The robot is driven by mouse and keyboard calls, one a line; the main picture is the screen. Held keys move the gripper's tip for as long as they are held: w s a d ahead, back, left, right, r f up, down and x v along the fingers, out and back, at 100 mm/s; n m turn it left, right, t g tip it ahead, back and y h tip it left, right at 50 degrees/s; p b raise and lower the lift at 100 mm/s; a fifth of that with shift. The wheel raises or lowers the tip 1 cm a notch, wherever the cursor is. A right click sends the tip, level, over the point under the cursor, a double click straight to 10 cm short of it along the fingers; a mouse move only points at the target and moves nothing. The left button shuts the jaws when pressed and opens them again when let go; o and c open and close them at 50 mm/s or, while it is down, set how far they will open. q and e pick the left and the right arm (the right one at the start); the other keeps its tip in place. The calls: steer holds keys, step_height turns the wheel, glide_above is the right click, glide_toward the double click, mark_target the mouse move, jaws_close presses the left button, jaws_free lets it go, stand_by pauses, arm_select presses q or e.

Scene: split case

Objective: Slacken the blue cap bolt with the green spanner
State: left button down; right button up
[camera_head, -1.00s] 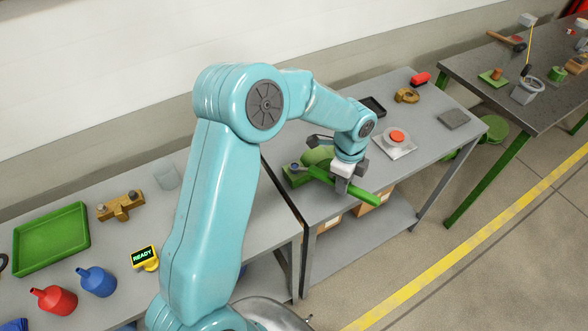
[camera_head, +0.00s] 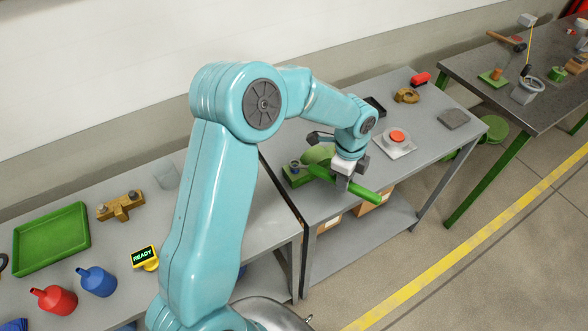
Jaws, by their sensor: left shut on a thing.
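My left gripper (camera_head: 344,183) is shut on the green spanner (camera_head: 364,194) by its handle. The handle's free end points to the lower right, over the front edge of the middle table. The spanner's other end reaches left to the green split case (camera_head: 295,179) near the table's left edge. A small blue cap bolt (camera_head: 295,164) shows at the top left of the case. The spanner's head is beside the bolt, but it is too small to tell whether it sits around it. My right gripper is not in view.
A white plate with a red button (camera_head: 397,137), a brown part (camera_head: 407,95), a red object (camera_head: 420,79) and a grey slab (camera_head: 453,119) lie on the same table.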

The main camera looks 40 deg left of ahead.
arm_select(q)
steer(key=shift+r, duration=0.3)
steer(key=shift+r+p, duration=1.05)
steer(key=shift+r, duration=0.3)
